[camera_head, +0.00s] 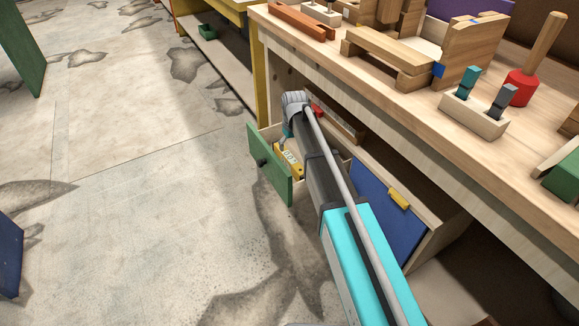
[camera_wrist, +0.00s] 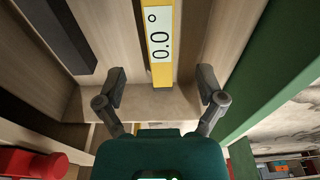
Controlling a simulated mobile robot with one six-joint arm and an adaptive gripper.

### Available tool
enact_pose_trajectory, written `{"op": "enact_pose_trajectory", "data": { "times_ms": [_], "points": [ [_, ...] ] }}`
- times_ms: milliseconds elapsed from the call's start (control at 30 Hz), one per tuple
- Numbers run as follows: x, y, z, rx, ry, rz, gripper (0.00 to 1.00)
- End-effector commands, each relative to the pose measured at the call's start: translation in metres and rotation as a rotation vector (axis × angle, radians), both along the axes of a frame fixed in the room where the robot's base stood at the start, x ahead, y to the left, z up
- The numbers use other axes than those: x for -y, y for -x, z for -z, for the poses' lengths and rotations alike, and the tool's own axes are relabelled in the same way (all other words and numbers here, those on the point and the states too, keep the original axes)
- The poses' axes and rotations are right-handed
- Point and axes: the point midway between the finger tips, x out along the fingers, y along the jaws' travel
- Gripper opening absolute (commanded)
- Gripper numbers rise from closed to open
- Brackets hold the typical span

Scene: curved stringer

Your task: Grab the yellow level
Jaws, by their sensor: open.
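The yellow level (camera_head: 292,168) lies inside the open drawer with a green front (camera_head: 271,172). In the wrist view the level (camera_wrist: 161,75) runs upright in the picture, with a white display reading 0.0°. Its near end is close to the drawer's inner wall. My gripper (camera_wrist: 162,88) is open and empty, one finger on each side of the level's near end, and does not visibly touch it. Whether the fingers are level with it in height I cannot tell.
A dark bar (camera_wrist: 62,38) lies left of the level. The drawer's green front (camera_wrist: 272,70) stands close on the right. A red knob (camera_wrist: 32,163) is at lower left. The workbench top (camera_head: 405,85) overhangs beside my arm. A blue panel (camera_head: 385,205) with a yellow handle is nearby.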

Motion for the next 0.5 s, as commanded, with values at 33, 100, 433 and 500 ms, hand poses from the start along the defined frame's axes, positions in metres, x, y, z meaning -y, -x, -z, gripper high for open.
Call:
{"op": "enact_pose_trajectory", "data": {
  "times_ms": [33, 100, 433, 500],
  "points": [
    [-0.001, -0.001, 0.008, 0.0, 0.0, 0.0, 0.89],
    [-0.001, -0.001, 0.014, 0.0, 0.0, 0.0, 0.89],
    [-0.003, -0.003, 0.037, 0.0, 0.0, -0.001, 0.89],
    [-0.003, -0.004, 0.04, 0.0, 0.0, -0.001, 0.89]
  ]
}}
